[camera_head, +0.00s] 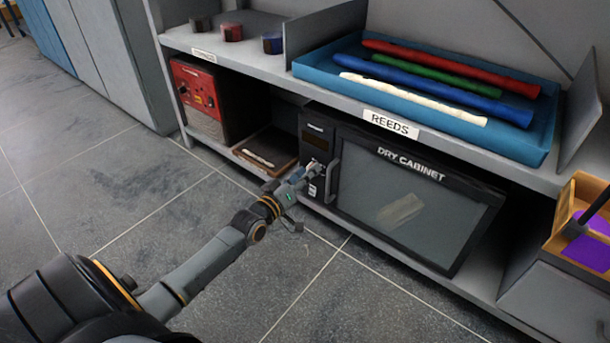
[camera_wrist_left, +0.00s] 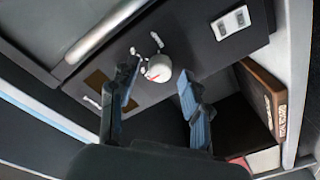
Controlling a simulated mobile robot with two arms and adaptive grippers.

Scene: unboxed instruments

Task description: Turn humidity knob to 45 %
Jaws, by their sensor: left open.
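The dry cabinet (camera_head: 410,195) stands on the lower shelf, with a glass door and a dark control panel on its left side. The humidity knob (camera_wrist_left: 157,68) is a round white dial with a red mark, on the dark panel in the left wrist view. My left gripper (camera_wrist_left: 155,100) is open, its two fingers on either side of the knob in that view; I cannot tell whether they touch it. In the head view my left gripper (camera_head: 303,176) is at the cabinet's panel and partly hides the knob. My right gripper is not in view.
The cabinet's vertical door handle (camera_head: 332,181) is close to the right of my left gripper. White switches (camera_wrist_left: 231,22) sit on the same panel. A red device (camera_head: 196,88) and a flat brown case (camera_head: 266,150) stand to the left. A blue tray (camera_head: 535,145) lies above.

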